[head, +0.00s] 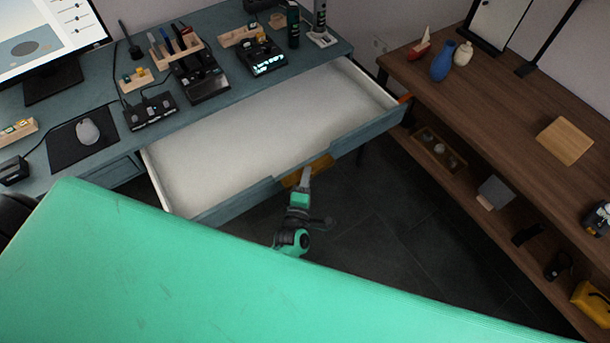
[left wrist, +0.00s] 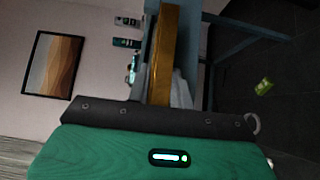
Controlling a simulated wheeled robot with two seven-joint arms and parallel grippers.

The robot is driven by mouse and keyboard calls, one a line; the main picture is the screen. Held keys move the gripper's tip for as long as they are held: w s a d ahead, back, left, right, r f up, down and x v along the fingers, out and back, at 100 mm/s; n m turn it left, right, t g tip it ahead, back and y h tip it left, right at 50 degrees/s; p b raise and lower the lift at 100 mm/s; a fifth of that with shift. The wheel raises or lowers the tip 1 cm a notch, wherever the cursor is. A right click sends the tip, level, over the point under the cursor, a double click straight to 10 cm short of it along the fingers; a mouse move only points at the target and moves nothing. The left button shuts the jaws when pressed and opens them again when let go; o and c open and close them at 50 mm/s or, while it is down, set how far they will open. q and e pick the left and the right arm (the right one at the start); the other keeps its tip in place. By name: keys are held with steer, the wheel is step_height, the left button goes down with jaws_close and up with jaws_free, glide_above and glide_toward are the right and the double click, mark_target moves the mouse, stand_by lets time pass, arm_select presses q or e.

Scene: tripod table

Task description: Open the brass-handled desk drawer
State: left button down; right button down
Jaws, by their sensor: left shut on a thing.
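The blue-grey desk drawer (head: 265,130) is pulled far out of the desk in the head view. Its white inside is empty. The brass handle (head: 320,164) is on the drawer's front edge. My left gripper (head: 306,173) is at the handle from the front and is shut on it. In the left wrist view the brass handle (left wrist: 164,50) runs as a long bar away from the gripper (left wrist: 165,95). The fingertips are partly hidden there. My right gripper is in neither view.
The desk top (head: 225,50) holds a mouse (head: 87,131), a monitor and several small devices. A brown wooden shelf unit (head: 490,95) stands to the right. Dark floor (head: 400,220) is clear between it and the drawer. The lower head view is largely blocked.

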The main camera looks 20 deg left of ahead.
arm_select(q)
steer(key=shift+s+a+f, duration=0.1)
steer(key=shift+s+f, duration=0.1)
steer(key=shift+f, duration=0.2)
steer(key=c, duration=1.5)
jaws_free()
steer(key=shift+o, duration=0.9)
steer(key=shift+w, duration=0.1)
steer(key=shift+r, duration=0.15)
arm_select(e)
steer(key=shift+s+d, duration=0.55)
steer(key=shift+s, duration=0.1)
